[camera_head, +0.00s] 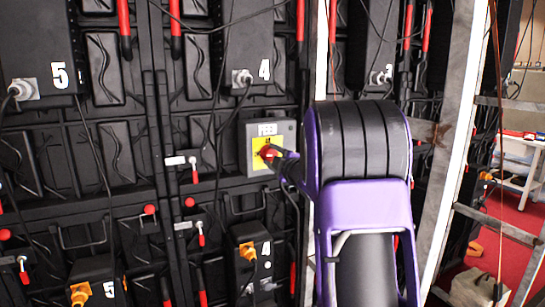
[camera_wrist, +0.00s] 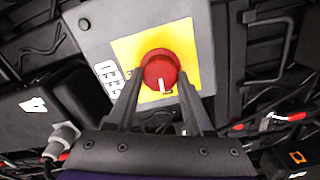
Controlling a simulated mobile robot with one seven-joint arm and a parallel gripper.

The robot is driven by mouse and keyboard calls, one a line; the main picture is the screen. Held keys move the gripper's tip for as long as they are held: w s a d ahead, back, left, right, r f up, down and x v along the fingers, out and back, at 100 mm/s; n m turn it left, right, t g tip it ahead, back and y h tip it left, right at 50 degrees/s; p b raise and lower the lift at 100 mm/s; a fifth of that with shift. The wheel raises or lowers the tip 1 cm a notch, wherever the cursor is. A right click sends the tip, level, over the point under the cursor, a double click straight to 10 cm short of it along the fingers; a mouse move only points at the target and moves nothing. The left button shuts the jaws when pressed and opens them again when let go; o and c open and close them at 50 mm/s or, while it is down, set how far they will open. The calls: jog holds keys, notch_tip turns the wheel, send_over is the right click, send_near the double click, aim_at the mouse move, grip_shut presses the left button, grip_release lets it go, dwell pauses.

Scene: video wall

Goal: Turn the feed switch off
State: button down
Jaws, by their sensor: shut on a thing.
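The feed switch is a grey box (camera_head: 250,131) on the black video wall, labelled FEED, with a yellow plate and a red rotary knob (camera_wrist: 162,72). In the head view the knob (camera_head: 268,152) is partly covered by my gripper (camera_head: 277,154). In the wrist view my gripper (camera_wrist: 160,92) has its two dark fingers on either side of the knob, shut on it. A white mark shows on the knob's face, near its lower edge in the wrist view. My purple and black arm hides the wall right of the box.
Black wall panels carry numbered boxes, such as box 5 (camera_head: 38,40) and box 4 (camera_head: 252,45). Cables hang around the switch, and red-handled latches (camera_head: 195,170) stick out. A metal frame post (camera_head: 455,110) stands at right, with red floor beyond.

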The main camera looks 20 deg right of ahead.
jog(key=shift+f+n, duration=0.1)
jog(key=shift+n, duration=0.4)
jog(key=shift+c, duration=1.4)
grip_release()
jog(key=shift+s, duration=0.15)
jog(key=s, duration=1.7)
jog(key=shift+d, duration=0.3)
